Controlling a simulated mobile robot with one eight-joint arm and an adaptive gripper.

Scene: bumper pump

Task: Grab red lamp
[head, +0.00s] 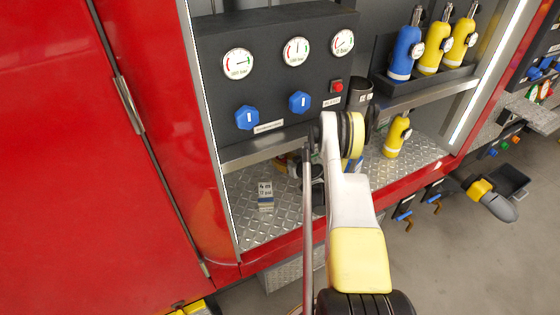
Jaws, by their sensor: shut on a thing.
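A small round red lamp or button (337,87) sits on the dark control panel, at its lower right below the rightmost gauge. I see no other clear red lamp. My white and yellow arm reaches up from the bottom into the open compartment. My gripper (311,184) is mostly hidden beside and behind the arm's wrist, low over the metal shelf. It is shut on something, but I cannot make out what. A long thin upright rod (308,235) runs just left of my arm; I cannot tell whether it touches my gripper.
The dark panel (270,75) bears gauges and two blue knobs. A small labelled box (265,195) stands on the treadplate shelf (250,225). Blue and yellow bottles (428,50) stand at upper right; one yellow bottle (397,136) is below. The red truck door (60,150) fills the left.

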